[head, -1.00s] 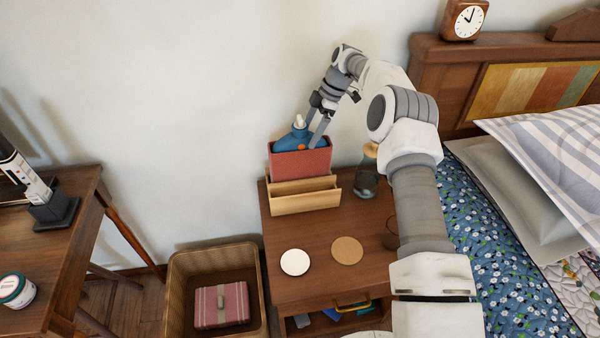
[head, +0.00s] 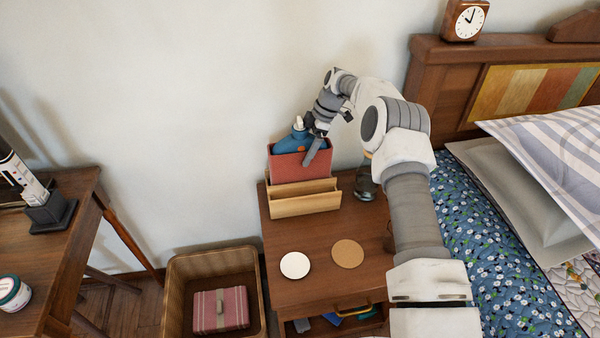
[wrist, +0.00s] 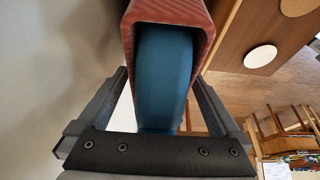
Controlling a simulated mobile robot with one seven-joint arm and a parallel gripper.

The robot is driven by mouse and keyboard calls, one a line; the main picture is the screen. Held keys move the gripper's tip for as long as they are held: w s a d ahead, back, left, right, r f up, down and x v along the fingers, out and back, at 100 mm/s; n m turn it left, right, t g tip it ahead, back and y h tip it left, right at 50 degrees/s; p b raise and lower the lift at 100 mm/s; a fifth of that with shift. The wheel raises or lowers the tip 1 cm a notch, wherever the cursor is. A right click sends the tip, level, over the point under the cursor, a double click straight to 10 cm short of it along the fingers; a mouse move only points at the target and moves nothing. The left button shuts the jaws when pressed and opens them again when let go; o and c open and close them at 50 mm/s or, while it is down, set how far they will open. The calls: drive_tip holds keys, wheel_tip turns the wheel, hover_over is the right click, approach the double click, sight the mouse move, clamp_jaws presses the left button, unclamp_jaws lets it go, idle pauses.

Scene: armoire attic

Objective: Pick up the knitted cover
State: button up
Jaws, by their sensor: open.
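The red cover (head: 300,166), ribbed like knit, stands upright in a wooden holder (head: 305,200) on the nightstand. A blue bottle-like thing (head: 292,142) with a white stopper sits inside its open top. In the wrist view the red cover (wrist: 172,12) shows as a sleeve around the blue body (wrist: 163,75). My gripper (head: 316,150) is over the cover's top right part, pointing down. In the wrist view my gripper (wrist: 163,78) is open, with one finger on each side of the blue body. Contact with the cover cannot be told.
The nightstand (head: 290,235) carries a white disc (head: 295,265), a tan disc (head: 348,253) and a glass vessel (head: 366,185), partly behind my arm. A wicker basket (head: 178,290) holds a pink striped item (head: 221,310). The wall is close behind; the bed is right.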

drive_tip(key=shift+f, duration=0.15)
drive_tip(key=shift+c, duration=0.2)
clamp_jaws()
idle(0.5)
